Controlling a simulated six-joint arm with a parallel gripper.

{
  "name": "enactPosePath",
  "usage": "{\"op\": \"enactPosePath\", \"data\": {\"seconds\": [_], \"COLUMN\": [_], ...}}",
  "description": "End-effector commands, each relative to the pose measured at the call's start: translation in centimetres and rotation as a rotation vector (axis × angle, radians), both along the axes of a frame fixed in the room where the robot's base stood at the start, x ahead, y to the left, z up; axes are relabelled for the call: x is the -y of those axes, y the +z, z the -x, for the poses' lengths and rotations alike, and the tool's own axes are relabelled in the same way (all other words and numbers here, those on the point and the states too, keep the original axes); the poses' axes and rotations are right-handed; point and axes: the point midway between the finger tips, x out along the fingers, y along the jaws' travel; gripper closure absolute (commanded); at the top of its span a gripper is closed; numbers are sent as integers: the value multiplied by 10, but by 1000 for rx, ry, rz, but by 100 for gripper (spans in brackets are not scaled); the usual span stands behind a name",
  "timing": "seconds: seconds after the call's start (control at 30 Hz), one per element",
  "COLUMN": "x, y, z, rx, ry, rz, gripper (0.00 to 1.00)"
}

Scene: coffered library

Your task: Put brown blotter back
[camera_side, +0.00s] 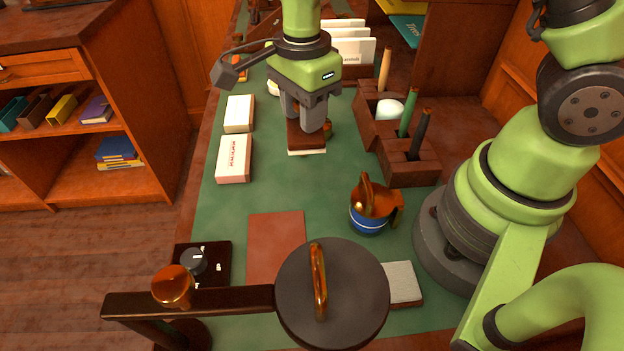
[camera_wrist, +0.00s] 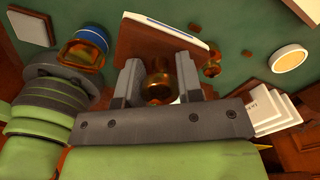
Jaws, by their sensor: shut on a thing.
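The brown blotter (camera_side: 306,139) hangs under my gripper (camera_side: 307,118) over the green desk top, with a pale strip along its lower edge in the side view. My gripper is shut on its amber knob. In the wrist view my gripper (camera_wrist: 160,88) has the knob (camera_wrist: 158,82) between its fingers, and the brown body of the blotter (camera_wrist: 150,43) is just beyond. Whether the blotter touches the desk is hard to tell.
A wooden holder (camera_side: 408,172) with pens stands right of my gripper. White boxes (camera_side: 234,158) lie left. A blue-and-amber jug (camera_side: 368,208), a reddish pad (camera_side: 276,243) and a dark round lamp head (camera_side: 334,315) are nearer the camera. Green desk between is clear.

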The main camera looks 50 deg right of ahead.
Motion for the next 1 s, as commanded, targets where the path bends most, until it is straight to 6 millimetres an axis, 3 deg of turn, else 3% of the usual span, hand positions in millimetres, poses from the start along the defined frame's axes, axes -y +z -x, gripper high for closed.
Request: {"op": "enactPosePath", "data": {"seconds": [0.13, 0.4, 0.8, 1.0], "x": [3, 4, 4, 3], "y": [-4, -50, -97, -100], "z": [11, 13, 13, 12], "rx": [-2, -5, -4, 0], "ry": [-3, -2, -3, -2], "rz": [0, 1, 0, -1], "gripper": [85, 85, 85, 85]}}
